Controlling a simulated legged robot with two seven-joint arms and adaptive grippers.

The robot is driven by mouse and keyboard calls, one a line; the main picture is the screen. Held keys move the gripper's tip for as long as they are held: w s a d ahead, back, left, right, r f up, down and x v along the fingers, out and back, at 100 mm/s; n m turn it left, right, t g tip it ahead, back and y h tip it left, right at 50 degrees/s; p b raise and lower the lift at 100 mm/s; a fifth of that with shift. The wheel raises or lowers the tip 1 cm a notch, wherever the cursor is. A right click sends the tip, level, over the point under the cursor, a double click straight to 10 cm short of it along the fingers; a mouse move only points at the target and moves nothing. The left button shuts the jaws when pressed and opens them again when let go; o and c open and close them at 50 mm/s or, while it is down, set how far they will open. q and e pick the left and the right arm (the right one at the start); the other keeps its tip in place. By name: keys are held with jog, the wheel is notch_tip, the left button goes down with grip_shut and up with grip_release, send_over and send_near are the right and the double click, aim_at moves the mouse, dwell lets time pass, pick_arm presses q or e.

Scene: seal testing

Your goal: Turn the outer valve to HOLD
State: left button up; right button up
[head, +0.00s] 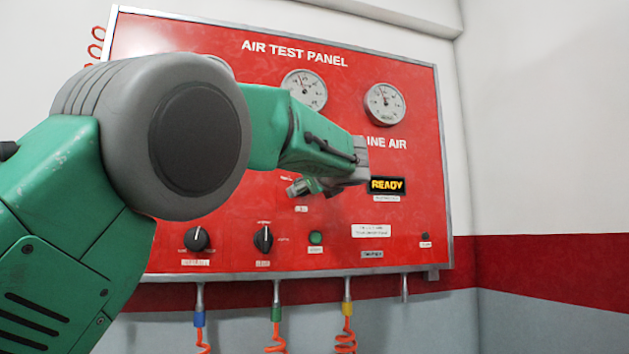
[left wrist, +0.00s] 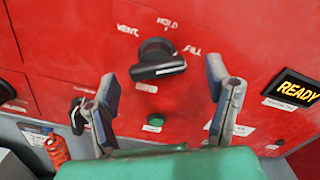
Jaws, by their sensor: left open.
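A black valve knob (left wrist: 156,58) on the red panel has the words VENT, HOLD and FILL around its upper side. Its bar handle lies nearly level, one end at the right just below FILL and away from HOLD. My left gripper (left wrist: 167,92) is open, with one finger low on each side of the knob and a gap to it. In the head view my left gripper (head: 299,188) is small, in front of the panel's middle, and the valve behind it is hidden. My right gripper is not in view.
The red panel (head: 230,140) carries two gauges, a lit READY display (head: 387,185), two lower black knobs (head: 197,239) (head: 264,238) and a green button (head: 315,238). Coiled orange hoses (head: 346,340) hang below. The wall at right is bare.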

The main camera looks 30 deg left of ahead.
pick_arm(q)
jog(key=shift+p+x, duration=0.3)
jog(key=shift+x, duration=0.8)
jog(key=shift+w+a, duration=0.15)
jog(key=shift+a, duration=0.6)
jog(key=shift+c, duration=1.2)
jog(key=shift+f, duration=0.15)
jog(key=c, duration=0.7)
jog(key=shift+w, duration=0.15)
jog(key=shift+c, duration=1.3)
jog(key=shift+d+f, duration=0.1)
jog(key=shift+d, duration=0.2)
